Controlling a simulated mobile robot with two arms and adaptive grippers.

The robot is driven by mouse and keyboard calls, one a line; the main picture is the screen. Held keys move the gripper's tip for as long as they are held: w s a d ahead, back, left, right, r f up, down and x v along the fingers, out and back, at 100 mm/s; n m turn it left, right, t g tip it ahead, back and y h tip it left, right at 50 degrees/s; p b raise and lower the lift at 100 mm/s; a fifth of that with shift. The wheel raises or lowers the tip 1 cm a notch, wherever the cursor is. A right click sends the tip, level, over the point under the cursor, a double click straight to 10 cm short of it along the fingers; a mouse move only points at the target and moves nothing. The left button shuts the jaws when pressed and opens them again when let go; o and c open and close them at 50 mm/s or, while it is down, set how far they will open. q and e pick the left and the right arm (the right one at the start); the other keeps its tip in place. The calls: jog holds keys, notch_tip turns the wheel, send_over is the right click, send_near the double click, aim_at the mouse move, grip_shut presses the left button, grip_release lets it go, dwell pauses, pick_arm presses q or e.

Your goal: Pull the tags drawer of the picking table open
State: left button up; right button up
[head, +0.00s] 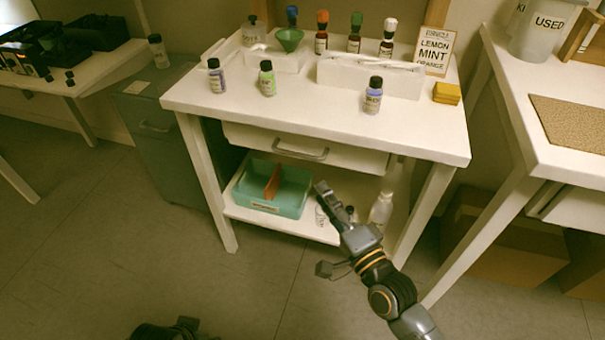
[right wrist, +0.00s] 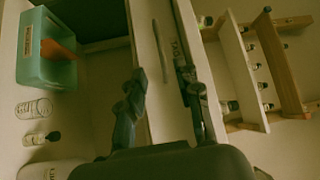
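The white picking table (head: 290,108) stands in the middle of the head view. Its drawer (head: 345,157) sits under the top, with a grey bar handle (head: 301,152); it looks shut or nearly shut. My right gripper (head: 325,190) is below and in front of the drawer front, apart from the handle. In the right wrist view the drawer front (right wrist: 163,105) and handle (right wrist: 161,52) show between and beyond the two spread fingers (right wrist: 163,92), with nothing held. My left gripper (head: 185,325) is only partly visible at the bottom edge; its fingers are unclear.
A teal bin (head: 288,197) with an orange divider and a clear bottle (head: 381,210) stand on the lower shelf (head: 318,228). Several bottles, a green funnel (head: 289,39) and a sign (head: 433,50) stand on top. A grey cabinet (head: 160,140) is left, another table (head: 530,90) right.

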aim_at(296, 154)
jog(key=shift+b+x, duration=0.8)
jog(key=shift+x, duration=6.05)
pick_arm(q)
jog(key=v, duration=0.3)
jog(key=shift+f, duration=0.1)
pick_arm(e)
jog(key=shift+d+f, duration=0.1)
jog(key=shift+f, duration=0.05)
grip_shut()
